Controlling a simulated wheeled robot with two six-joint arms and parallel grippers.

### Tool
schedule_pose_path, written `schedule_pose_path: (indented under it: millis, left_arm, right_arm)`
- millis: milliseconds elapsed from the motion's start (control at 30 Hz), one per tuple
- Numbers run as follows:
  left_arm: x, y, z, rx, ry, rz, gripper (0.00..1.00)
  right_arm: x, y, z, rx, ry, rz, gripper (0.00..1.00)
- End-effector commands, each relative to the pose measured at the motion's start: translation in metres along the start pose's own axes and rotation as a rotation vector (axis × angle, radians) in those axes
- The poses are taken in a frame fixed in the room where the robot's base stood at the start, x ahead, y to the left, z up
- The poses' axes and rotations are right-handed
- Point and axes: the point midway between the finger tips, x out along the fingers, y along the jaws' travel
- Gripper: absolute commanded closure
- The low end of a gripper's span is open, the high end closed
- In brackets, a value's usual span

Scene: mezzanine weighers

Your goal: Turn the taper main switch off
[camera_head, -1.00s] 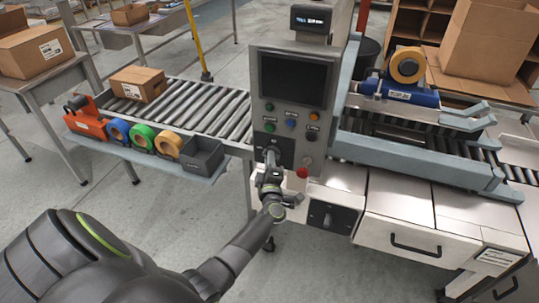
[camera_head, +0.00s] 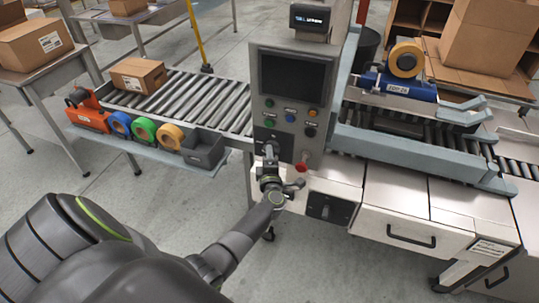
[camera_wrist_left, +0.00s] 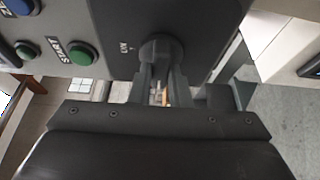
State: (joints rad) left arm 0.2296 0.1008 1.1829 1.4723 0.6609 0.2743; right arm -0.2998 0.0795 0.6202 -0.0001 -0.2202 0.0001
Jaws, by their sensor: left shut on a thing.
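A grey control panel (camera_head: 286,110) with a dark screen stands in the middle of the head view. My left gripper (camera_head: 270,152) is at the panel's lower left, below its coloured buttons. In the left wrist view, my left gripper's two fingers (camera_wrist_left: 162,72) are shut on a round dark knob (camera_wrist_left: 162,48) on the panel's dark face. A small mark with lettering that looks like "ON" is beside the knob. The fingers hide part of the knob, so its exact setting is unclear. My right gripper is not in view.
Green START (camera_wrist_left: 83,52) and blue (camera_wrist_left: 22,6) buttons are close to the knob. A red button (camera_head: 302,168) is right of my gripper. Another black switch (camera_head: 328,208) is on the cabinet below. A roller conveyor (camera_head: 200,100) runs left; the taper (camera_head: 400,85) stands right.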

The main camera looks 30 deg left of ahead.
Motion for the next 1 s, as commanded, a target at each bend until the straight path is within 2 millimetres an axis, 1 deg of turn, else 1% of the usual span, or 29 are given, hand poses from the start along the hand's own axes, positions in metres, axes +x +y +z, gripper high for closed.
schedule_pose_path:
  millis: [133,167,300,567,667,767,833,1000]
  left_arm:
    - [-0.001,-0.002,0.0,-0.003,0.0,-0.003,1.0]
    - [-0.001,-0.002,0.0,-0.003,0.0,-0.003,0.8]
    - [0.0,-0.001,0.0,-0.002,0.0,-0.002,0.62]
    - [-0.001,0.0,0.0,-0.001,0.0,-0.001,0.62]
    - [-0.005,0.0,0.0,-0.002,0.0,-0.002,0.62]
    - [-0.018,0.0,0.0,-0.002,0.0,-0.004,0.62]
    - [-0.031,0.002,-0.001,-0.003,0.001,-0.005,0.62]
    - [-0.073,0.0,-0.001,-0.003,0.002,-0.007,0.62]
  right_arm:
    - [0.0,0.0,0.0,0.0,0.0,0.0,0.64]
    - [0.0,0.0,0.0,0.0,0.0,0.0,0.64]
    - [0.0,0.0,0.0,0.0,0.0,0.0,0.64]
    - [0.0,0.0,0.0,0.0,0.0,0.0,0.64]
    - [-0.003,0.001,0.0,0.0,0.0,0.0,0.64]
    - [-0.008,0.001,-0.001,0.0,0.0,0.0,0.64]
    - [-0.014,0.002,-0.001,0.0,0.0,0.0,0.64]
    - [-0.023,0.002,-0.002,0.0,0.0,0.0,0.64]
